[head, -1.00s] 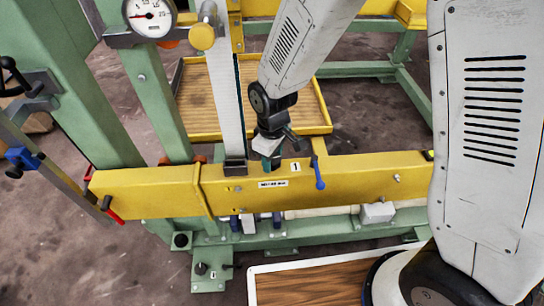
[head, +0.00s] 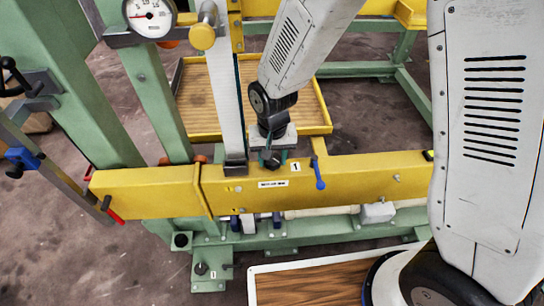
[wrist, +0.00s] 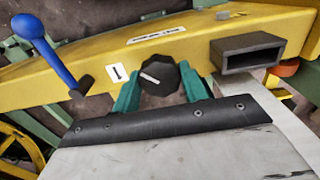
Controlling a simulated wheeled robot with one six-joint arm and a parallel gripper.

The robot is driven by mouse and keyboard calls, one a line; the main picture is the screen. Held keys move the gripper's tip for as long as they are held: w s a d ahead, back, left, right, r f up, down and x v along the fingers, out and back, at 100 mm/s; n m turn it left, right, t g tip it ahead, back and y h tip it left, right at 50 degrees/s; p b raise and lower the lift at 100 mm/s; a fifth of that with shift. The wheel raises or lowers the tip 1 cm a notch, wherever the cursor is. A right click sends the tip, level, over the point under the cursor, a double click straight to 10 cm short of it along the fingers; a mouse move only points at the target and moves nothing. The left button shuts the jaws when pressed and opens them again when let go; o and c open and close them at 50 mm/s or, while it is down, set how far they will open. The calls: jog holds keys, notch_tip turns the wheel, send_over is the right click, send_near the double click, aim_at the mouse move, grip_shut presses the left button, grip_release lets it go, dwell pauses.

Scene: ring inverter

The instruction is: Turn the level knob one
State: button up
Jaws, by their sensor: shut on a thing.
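A black faceted knob (wrist: 158,77) with a white pointer line sits on the yellow beam (wrist: 60,75), beside a white label marked 1 (wrist: 117,72). In the wrist view, the green fingers of my gripper (wrist: 159,88) are on either side of the knob, shut on it. The white line slants up to the left of the picture. In the head view, my gripper (head: 271,160) is at the top edge of the beam, just left of the label 1. The knob is small and mostly covered there.
A blue-handled lever (head: 320,178) stands on the beam right of the label. A dark rectangular socket (wrist: 248,53) is close to the gripper in the wrist view. A gauge (head: 150,17) and green posts stand left. A wooden-floored yellow tray (head: 200,105) lies behind the beam.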

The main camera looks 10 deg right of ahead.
jog(key=m, duration=0.5)
jog(key=shift+w+m, duration=0.1)
jog(key=shift+m, duration=0.2)
jog(key=m, duration=0.5)
dwell(0.4)
jog(key=o, duration=1)
jog(key=shift+c, duration=0.2)
notch_tip(320, 180, up, 8)
jog(key=shift+f, duration=0.1)
